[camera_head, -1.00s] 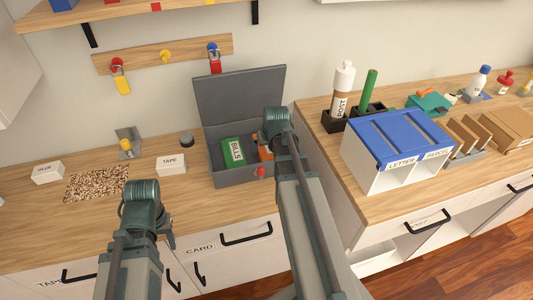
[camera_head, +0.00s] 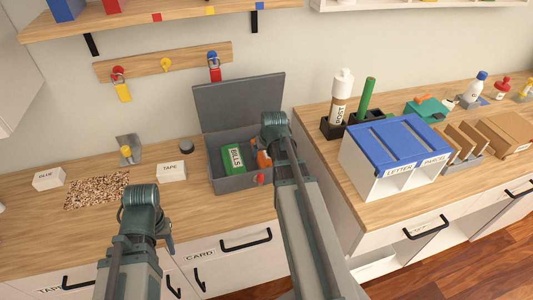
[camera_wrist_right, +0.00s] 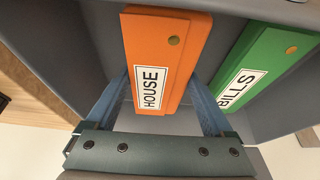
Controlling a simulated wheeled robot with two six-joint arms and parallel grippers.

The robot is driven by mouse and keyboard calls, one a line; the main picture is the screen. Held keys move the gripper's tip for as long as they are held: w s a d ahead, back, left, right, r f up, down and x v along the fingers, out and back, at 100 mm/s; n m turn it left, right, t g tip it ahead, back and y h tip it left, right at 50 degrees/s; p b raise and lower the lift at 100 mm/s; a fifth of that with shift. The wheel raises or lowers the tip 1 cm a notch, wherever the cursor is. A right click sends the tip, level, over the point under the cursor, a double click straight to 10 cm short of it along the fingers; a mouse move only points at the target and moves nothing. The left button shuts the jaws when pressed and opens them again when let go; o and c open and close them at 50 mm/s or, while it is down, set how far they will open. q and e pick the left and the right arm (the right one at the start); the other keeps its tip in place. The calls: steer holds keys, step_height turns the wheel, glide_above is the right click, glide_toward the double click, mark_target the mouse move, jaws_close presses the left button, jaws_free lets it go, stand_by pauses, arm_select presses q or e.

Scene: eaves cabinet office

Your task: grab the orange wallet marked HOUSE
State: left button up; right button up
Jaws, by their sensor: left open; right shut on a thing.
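The orange wallet (camera_wrist_right: 172,45) marked HOUSE shows in the right wrist view, between the two fingers of my right gripper (camera_wrist_right: 165,95). The gripper is shut on it. In the head view only a bit of the orange wallet (camera_head: 263,159) shows; my right gripper (camera_head: 268,140) and arm hide the rest. The wallet is in the grey open box (camera_head: 221,187), at its right side. My left gripper (camera_head: 150,240) is open and empty over the front of the counter, apart from the box; its fingers are mostly hidden.
A green wallet (camera_head: 234,158) marked BILLS lies in the box, left of the orange one; it also shows in the wrist view (camera_wrist_right: 265,65). The box lid (camera_head: 240,100) stands open behind. A TAPE block (camera_head: 171,172) and a blue-topped sorter (camera_head: 395,140) flank the box.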

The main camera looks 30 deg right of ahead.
mark_target(266, 154)
step_height(266, 154, up, 11)
steer(key=p, duration=1)
steer(key=a, duration=1.9)
steer(key=shift+w+a+f, duration=0.25)
steer(key=shift+w, duration=0.15)
